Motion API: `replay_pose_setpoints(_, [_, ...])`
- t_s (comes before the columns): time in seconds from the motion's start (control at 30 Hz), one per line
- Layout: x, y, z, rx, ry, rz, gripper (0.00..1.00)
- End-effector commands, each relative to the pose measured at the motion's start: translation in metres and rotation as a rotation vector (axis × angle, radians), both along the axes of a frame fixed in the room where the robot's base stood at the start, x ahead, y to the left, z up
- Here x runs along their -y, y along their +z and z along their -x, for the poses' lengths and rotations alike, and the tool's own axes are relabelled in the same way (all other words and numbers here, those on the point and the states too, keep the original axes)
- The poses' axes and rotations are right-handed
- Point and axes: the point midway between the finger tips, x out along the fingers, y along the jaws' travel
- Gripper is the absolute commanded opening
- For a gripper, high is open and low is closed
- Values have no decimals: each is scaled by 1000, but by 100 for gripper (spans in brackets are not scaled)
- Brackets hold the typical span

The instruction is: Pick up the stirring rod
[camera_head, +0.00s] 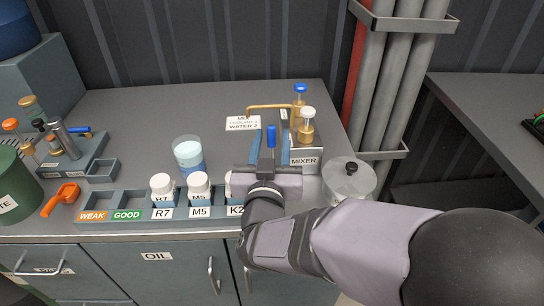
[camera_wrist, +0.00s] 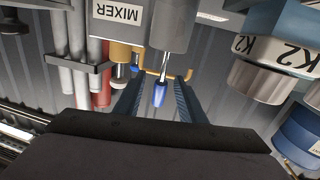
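The stirring rod appears to be the upright piece with a blue handle (camera_head: 271,136), standing by the mixer on the counter. In the wrist view its blue end (camera_wrist: 160,94) sits on a thin grey shaft coming out of a metal cylinder (camera_wrist: 172,25). My gripper (camera_head: 271,146) is open, with one blue-grey finger on each side of the handle. The wrist view also shows the two fingers (camera_wrist: 158,84) apart, with gaps beside the blue end. The rod's lower part is hidden behind my gripper in the head view.
The mixer label (camera_head: 304,161) and brass taps (camera_head: 306,132) stand just right. White-capped jars R7 (camera_head: 162,188), M5 (camera_head: 199,186) and partly hidden K2 are left in the rack. A glass beaker (camera_head: 188,155) stands behind them. A steel pot (camera_head: 349,180) is right.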

Motion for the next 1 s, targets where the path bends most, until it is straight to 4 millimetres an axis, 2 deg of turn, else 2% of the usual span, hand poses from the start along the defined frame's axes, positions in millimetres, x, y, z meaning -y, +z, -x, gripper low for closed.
replay_pose_setpoints(0.1, [3, 1, -19, 1, -5, 1, 37])
replay_pose_setpoints(0.2, [4, 1, -29, 0, -3, -1, 37])
replay_pose_setpoints(0.57, [5, 1, -36, 1, 0, 0, 37])
replay_pose_setpoints(0.6, [4, 1, -36, 1, 0, 0, 32])
replay_pose_setpoints(0.73, [4, 1, -36, 1, 0, 0, 1])
replay_pose_setpoints(1.0, [4, 2, -36, 2, 0, -1, 0])
